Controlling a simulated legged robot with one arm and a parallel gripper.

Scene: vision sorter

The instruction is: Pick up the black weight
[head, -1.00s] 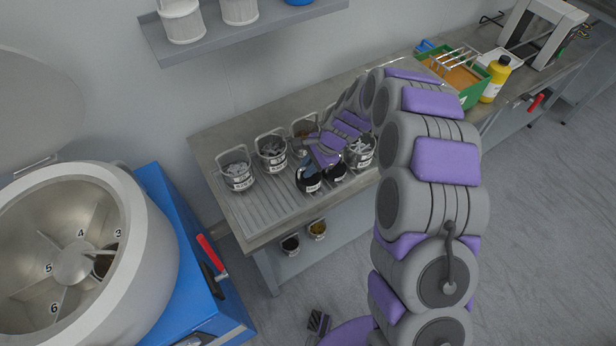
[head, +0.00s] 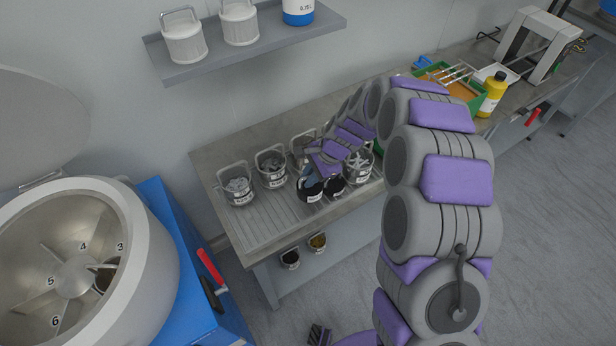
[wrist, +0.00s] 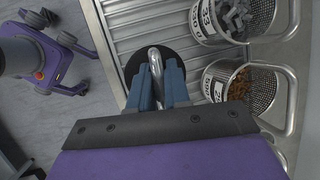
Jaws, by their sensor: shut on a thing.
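The black weight (wrist: 138,62) shows in the wrist view as a dark round body with a shiny metal handle on top. My gripper (wrist: 157,88) has its two blue-grey fingers closed on that handle, one on each side. The fingers and the wrist hide the lower part of the weight. In the head view the black weight (head: 309,189) is below my gripper (head: 311,170), near the front of the grooved steel bench. Whether it touches the bench is hard to tell.
Wire-handled baskets (head: 237,190) of sorted pieces stand close around on the steel bench (head: 265,222). Another dark item (head: 334,186) is just right of the weight. A drum sorter (head: 125,240) stands at left and a wall shelf (head: 250,48) hangs above. The bench's left front is clear.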

